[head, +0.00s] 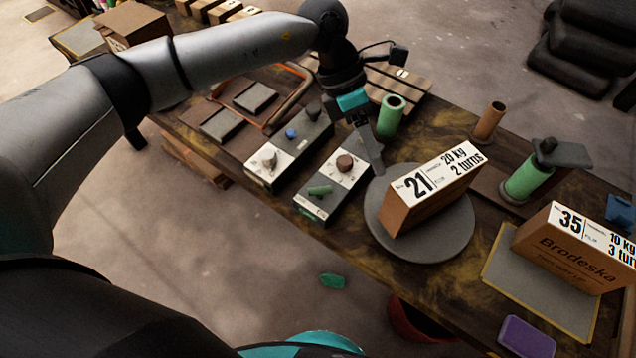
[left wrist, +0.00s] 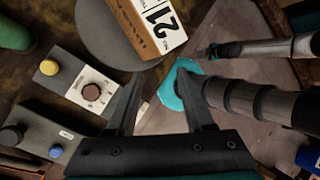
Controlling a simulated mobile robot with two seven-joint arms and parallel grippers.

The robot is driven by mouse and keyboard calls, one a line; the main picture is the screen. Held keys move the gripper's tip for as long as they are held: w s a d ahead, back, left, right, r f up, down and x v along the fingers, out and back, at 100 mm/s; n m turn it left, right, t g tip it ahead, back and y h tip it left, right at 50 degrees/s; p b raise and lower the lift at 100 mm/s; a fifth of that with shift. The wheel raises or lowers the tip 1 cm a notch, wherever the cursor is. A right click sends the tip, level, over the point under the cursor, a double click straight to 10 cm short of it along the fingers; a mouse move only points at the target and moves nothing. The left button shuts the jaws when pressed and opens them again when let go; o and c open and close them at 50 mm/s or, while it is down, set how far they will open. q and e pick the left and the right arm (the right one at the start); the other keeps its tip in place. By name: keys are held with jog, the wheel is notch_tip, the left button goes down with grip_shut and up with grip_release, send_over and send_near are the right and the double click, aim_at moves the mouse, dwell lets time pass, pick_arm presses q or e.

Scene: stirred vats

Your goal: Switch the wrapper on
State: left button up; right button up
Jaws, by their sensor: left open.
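The wrapper's round grey turntable (head: 455,240) carries a brown box (head: 425,207) marked 21; both show in the left wrist view, the turntable (left wrist: 95,35) and the box (left wrist: 128,22). Beside it is a control box (head: 312,207) with a brown knob (head: 345,162) and a green control (head: 320,190). The wrist view shows its brown knob (left wrist: 91,92) and a yellow button (left wrist: 48,68). My left gripper (head: 372,165) is open and empty, pointing down between this box and the turntable. What seems to be my right gripper (left wrist: 212,51) is small in the wrist view.
A second control box (head: 262,180) has a black knob (head: 313,111), a blue button (head: 291,133) and a pale knob (head: 269,159). A green roll (head: 390,117) stands behind my left gripper. A box marked 35 (head: 570,255) stands at right. Floor lies before the table.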

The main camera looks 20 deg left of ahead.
aim_at(318, 188)
pick_arm(q)
jog(key=w+a+y, duration=0.3)
jog(key=a+y, duration=0.2)
jog(key=a, duration=0.6)
jog(key=x, duration=0.5)
jog(key=b+x, duration=0.1)
jog(key=x, duration=0.9)
jog(key=shift+d+b, duration=0.3)
jog(key=shift+d, duration=0.05)
jog(key=shift+r, duration=0.1)
grip_shut()
